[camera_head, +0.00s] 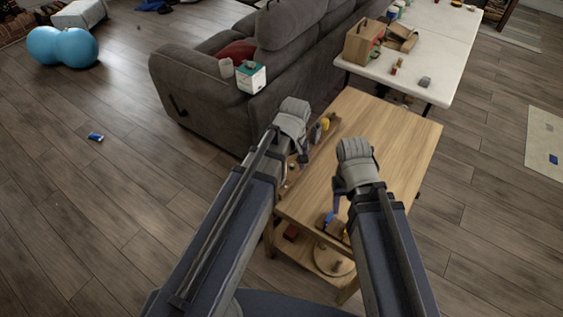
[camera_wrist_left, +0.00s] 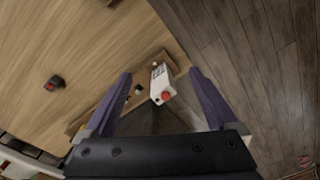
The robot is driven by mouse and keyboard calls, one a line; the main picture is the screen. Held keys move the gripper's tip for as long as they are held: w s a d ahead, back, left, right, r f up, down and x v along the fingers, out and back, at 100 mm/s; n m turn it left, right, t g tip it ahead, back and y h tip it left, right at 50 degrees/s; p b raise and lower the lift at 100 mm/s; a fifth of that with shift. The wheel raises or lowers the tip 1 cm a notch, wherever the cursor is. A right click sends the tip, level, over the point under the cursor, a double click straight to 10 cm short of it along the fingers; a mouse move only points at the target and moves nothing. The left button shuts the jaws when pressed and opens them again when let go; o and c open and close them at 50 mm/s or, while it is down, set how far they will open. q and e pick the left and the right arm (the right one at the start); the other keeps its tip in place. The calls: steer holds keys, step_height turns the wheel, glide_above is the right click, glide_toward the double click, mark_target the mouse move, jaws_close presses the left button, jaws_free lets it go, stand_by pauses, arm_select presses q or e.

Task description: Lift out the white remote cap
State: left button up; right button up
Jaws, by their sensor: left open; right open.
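In the left wrist view, a white block-like piece with dark marks and a red round end (camera_wrist_left: 161,84), which may be the remote with its white cap, lies in or over a narrow wooden tray (camera_wrist_left: 172,62) at the table's edge. My left gripper (camera_wrist_left: 160,73) is open, and the piece shows between its two purple fingers without visible contact. In the head view, my left gripper (camera_head: 303,157) is over the table's left edge, and its hand hides part of the tray. My right gripper (camera_head: 337,207) is open over the table's near part, partly hidden by its own wrist.
The wooden table (camera_head: 390,130) has a clear top at right. Small items stand along its left edge, including a yellow one (camera_head: 325,124). A grey sofa (camera_head: 200,75) is behind left; a white table (camera_head: 445,55) with boxes is behind right. A small dark-red item (camera_wrist_left: 53,83) lies on the tabletop.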

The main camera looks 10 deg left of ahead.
arm_select(q)
steer(key=w+a+n, duration=0.2)
steer(key=n, duration=0.1)
steer(key=w+a+r+n+p, duration=0.1)
steer(key=w+a+n, duration=0.1)
steer(key=a+n, duration=0.1)
steer(key=shift+w+r+n, duration=0.2)
steer(key=shift+w+n, duration=0.1)
step_height(320, 180, down, 3)
steer(key=b, duration=0.2)
steer(key=shift+r+b, duration=0.15)
steer(key=shift+b, duration=0.25)
steer(key=f+b, duration=0.5)
steer(key=shift+w+d+f, duration=0.15)
steer(key=shift+w+d, duration=0.15)
steer(key=c, duration=1.3)
